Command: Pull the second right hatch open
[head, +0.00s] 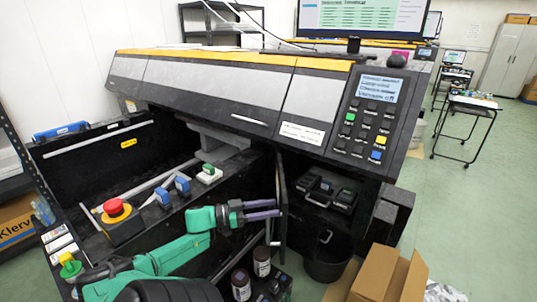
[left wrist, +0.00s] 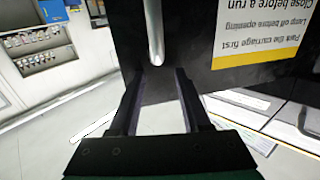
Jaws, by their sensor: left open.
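A black hatch panel (head: 281,190) on the front of the printer stands swung outward, seen nearly edge-on in the head view. In the left wrist view the dark hatch (left wrist: 215,75) fills the upper middle, with a pale bar handle (left wrist: 155,35) and a white and yellow label (left wrist: 258,30). My left gripper (head: 280,208) is beside the hatch's edge. In the left wrist view its fingers (left wrist: 157,75) are open, and the handle's end shows between or just beyond their tips. Contact cannot be told. My right gripper is not in view.
Right of the hatch, a dark compartment (head: 325,190) holds black items. A red emergency button (head: 116,208) and several small blue and green parts lie left. Dark bottles (head: 261,262) stand below my arm. A black bin (head: 328,262) and cardboard box (head: 385,275) stand on the floor at right.

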